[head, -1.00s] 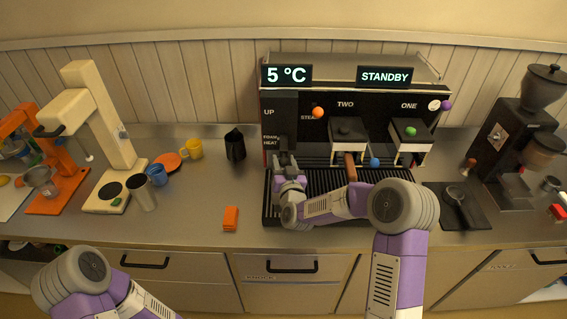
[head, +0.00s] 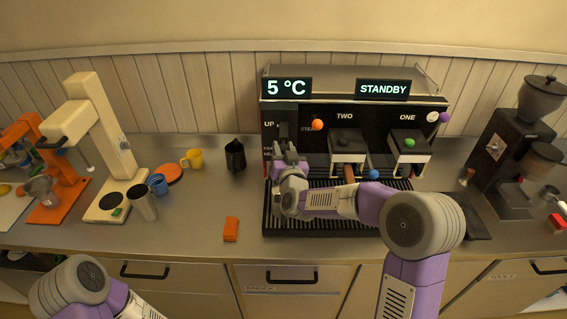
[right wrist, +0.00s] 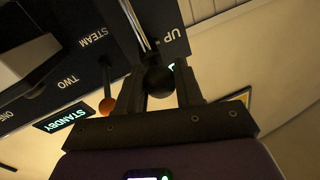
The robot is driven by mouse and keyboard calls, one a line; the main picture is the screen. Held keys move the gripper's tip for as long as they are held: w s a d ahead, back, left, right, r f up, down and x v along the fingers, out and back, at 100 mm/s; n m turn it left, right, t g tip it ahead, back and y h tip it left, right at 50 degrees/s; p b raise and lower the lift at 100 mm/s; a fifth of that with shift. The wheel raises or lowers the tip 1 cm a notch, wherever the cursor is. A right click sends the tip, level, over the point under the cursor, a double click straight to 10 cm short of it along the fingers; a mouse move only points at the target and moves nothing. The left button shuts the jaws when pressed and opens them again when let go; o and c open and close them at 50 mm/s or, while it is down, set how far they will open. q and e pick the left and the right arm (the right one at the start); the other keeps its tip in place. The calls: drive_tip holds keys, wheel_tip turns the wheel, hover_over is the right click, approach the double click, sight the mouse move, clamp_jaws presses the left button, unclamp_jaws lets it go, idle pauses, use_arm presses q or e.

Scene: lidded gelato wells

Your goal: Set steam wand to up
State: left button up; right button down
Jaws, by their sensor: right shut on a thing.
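The espresso machine (head: 390,107) stands at the back of the counter. Its left panel carries the UP label, which also shows in the right wrist view beside the steam wand (right wrist: 137,22). The wand is a thin bright metal rod with a dark round end. My right gripper (right wrist: 159,84) is shut on that dark end, between its two fingers. In the head view my right gripper (head: 285,146) is in front of the left panel, just below the UP label, and hides most of the wand. My left gripper is out of view; only the left arm shows.
An orange knob (head: 317,125) by the STEAM label is close to the right of my gripper. The drip tray (head: 330,228) lies below my right arm. A black pitcher (head: 235,155) and an orange block (head: 231,229) stand to the left. The counter between them is clear.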

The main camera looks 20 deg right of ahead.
drive_tip(key=shift+r, duration=0.5)
drive_tip(key=c, duration=0.8)
unclamp_jaws()
drive_tip(key=shift+f, duration=0.15)
drive_tip(key=shift+s, duration=0.3)
drive_tip(key=s, duration=0.2)
drive_tip(key=s+b, duration=0.1)
drive_tip(key=s, duration=0.1)
drive_tip(key=s+b, duration=0.1)
drive_tip(key=s, duration=0.2)
drive_tip(key=shift+a, duration=0.3)
